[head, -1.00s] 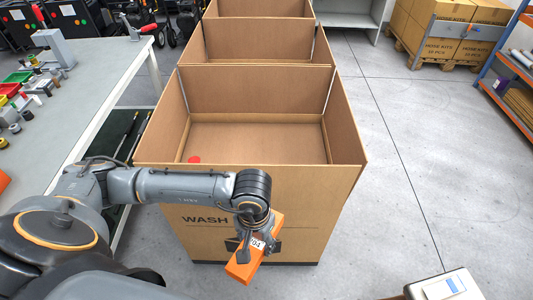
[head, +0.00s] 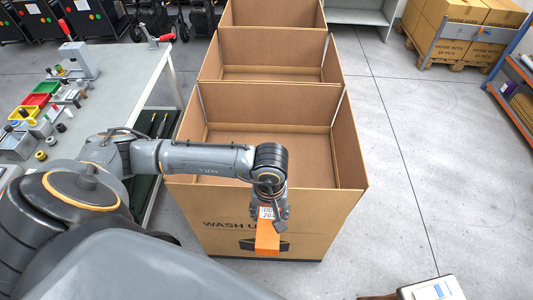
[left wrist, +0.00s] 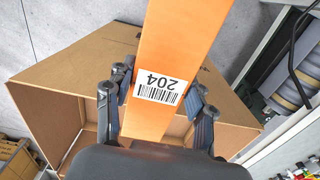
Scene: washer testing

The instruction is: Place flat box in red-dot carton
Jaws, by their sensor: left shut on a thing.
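The flat box (head: 267,238) is orange with a white label reading 204. My left gripper (head: 270,208) is shut on it, and the box hangs down in front of the nearest carton's front wall. In the left wrist view, the orange box (left wrist: 175,45) lies between the two fingers (left wrist: 158,85), with the label facing the camera. The nearest cardboard carton (head: 315,215) is open at the top and looks empty where I can see inside. It also shows behind the box in the left wrist view (left wrist: 62,95). No red dot shows now; my arm covers part of the carton's rim. My right gripper is out of view.
Two more open cartons (head: 268,45) stand in a row behind the nearest one. A workbench (head: 135,80) with small parts is at the left. Grey floor is clear at the right, with pallet boxes (head: 455,30) and a shelf farther back. A white device (head: 432,288) is at the bottom right.

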